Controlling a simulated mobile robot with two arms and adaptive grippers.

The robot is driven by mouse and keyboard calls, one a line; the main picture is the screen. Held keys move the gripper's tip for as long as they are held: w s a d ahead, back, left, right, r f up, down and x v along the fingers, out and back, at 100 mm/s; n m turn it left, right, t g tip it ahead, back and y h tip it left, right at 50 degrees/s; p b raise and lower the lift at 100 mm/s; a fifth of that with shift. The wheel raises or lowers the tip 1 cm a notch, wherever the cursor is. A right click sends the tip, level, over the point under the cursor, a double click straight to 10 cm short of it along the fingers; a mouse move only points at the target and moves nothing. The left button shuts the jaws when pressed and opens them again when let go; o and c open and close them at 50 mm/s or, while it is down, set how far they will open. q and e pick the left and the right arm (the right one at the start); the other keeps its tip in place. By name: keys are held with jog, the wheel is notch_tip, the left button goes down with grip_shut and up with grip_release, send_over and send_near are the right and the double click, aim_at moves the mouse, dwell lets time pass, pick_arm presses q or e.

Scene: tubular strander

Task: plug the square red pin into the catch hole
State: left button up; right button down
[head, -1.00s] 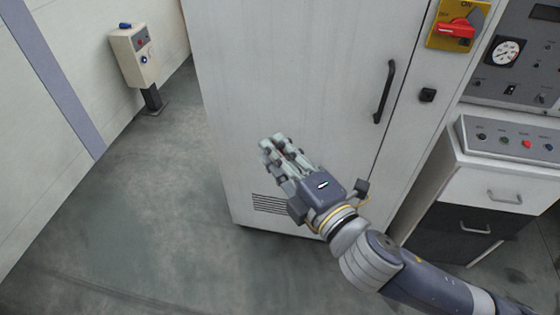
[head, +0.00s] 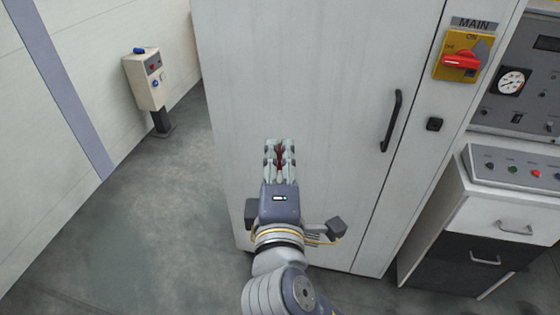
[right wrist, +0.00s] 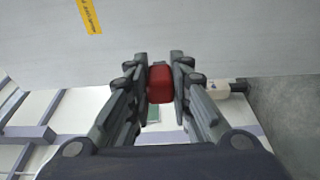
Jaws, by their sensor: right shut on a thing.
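My right gripper (head: 280,150) is in the middle of the head view, in front of the tall pale cabinet. It is shut on the square red pin (head: 281,156), of which only a thin strip shows between the fingers. In the right wrist view the red pin (right wrist: 160,84) shows as a rounded red block between the two fingertips of the right gripper (right wrist: 160,80). The catch hole cannot be made out in either view. My left gripper is not in view.
The cabinet (head: 330,60) has a black door handle (head: 391,120) and a yellow plate with a red main switch (head: 461,60). A control desk (head: 510,165) stands at the right. A small pedestal box (head: 147,82) stands by the left wall. The floor (head: 150,220) at the left is clear.

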jog(key=shift+f, duration=0.15)
jog(key=s+d+f+n+g+y, duration=0.1)
jog(key=d+f+n+g+y, duration=0.1)
jog(key=f+n+g+y, duration=0.3)
jog(key=s+d+f+n+g+y, duration=0.2)
jog(key=d+f+n+g+y, duration=0.1)
jog(key=n+g+y, duration=0.8)
jog(key=shift+f+n+g+y, duration=0.4)
jog(key=shift+f+n+y, duration=0.2)
jog(key=shift+f+y, duration=0.35)
jog(key=shift+a+r, duration=0.1)
dwell(0.4)
